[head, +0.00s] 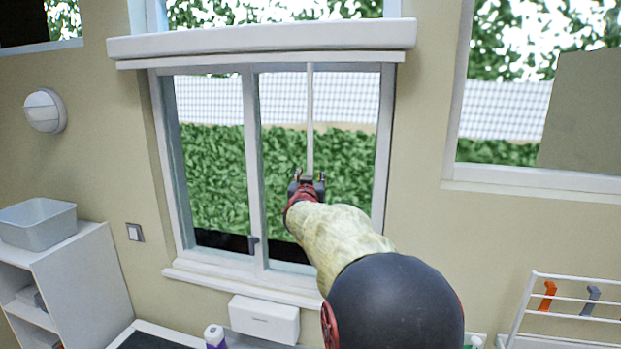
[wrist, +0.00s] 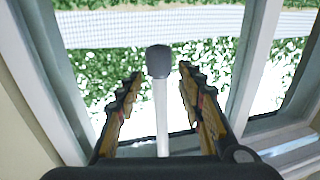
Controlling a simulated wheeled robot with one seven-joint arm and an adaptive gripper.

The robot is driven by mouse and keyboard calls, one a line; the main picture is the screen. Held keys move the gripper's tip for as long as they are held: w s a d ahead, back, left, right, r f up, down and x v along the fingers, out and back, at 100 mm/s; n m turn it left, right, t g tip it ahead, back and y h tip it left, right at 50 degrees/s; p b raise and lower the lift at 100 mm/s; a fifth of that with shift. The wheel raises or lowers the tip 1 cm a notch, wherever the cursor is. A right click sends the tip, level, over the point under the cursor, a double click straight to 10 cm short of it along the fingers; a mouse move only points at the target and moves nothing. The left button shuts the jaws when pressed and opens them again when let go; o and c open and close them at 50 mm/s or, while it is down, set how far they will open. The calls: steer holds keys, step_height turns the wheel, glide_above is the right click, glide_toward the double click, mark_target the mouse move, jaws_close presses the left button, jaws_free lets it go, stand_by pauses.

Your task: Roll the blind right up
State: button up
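The blind's white cassette (head: 260,40) runs across the top of the window, with a thin white bar (head: 260,60) close beneath it. No blind fabric shows over the panes below. A thin pale wand (head: 310,120) hangs from the bar area down to my gripper (head: 309,176). In the wrist view, the wand (wrist: 162,115) with its grey knob (wrist: 159,62) stands between the two fingers of my gripper (wrist: 160,82). The fingers are open, with a gap on each side of the wand. My arm hides part of the right pane in the head view.
The window frame (head: 249,150) has a dark handle (head: 252,243) low on its middle post. A white box (head: 264,319) sits below the sill. A shelf unit with a grey tub (head: 38,222) stands left; a white rack (head: 575,302) is right. The wall around the window is mostly clear.

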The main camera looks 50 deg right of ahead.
steer(key=shift+s, duration=0.1)
steer(key=v, duration=1.2)
stand_by(0.4)
